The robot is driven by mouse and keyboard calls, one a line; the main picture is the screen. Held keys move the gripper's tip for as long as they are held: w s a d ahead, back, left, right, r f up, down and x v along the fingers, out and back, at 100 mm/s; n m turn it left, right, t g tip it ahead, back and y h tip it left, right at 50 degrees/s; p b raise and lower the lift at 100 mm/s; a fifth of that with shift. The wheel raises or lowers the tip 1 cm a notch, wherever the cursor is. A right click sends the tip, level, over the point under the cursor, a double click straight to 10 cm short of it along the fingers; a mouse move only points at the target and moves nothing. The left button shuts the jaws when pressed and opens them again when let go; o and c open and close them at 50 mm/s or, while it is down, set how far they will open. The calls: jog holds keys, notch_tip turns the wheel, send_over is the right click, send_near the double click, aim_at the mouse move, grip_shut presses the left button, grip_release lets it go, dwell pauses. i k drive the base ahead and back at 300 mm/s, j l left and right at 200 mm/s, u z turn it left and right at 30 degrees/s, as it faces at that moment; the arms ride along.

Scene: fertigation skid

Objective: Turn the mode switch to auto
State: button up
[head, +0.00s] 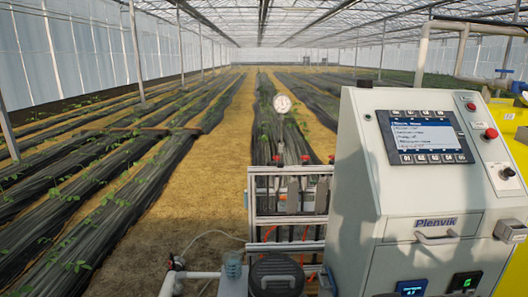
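A white control cabinet (358,215) marked Plenvik stands at the right. On the strip at the right of its sloped face is a small black rotary knob (507,173), which looks like the mode switch. Its pointer direction and any label beside it are too small to read. My gripper is not in view.
A lit display (424,135) with keys is left of the knob. Red buttons (490,133) sit above it. A drawer handle (437,238) juts out below. A dark round lid (276,275), white pipe (197,275) and metal frame (288,190) stand left of the cabinet.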

aim_at(507, 173)
jog(key=z, duration=1.35)
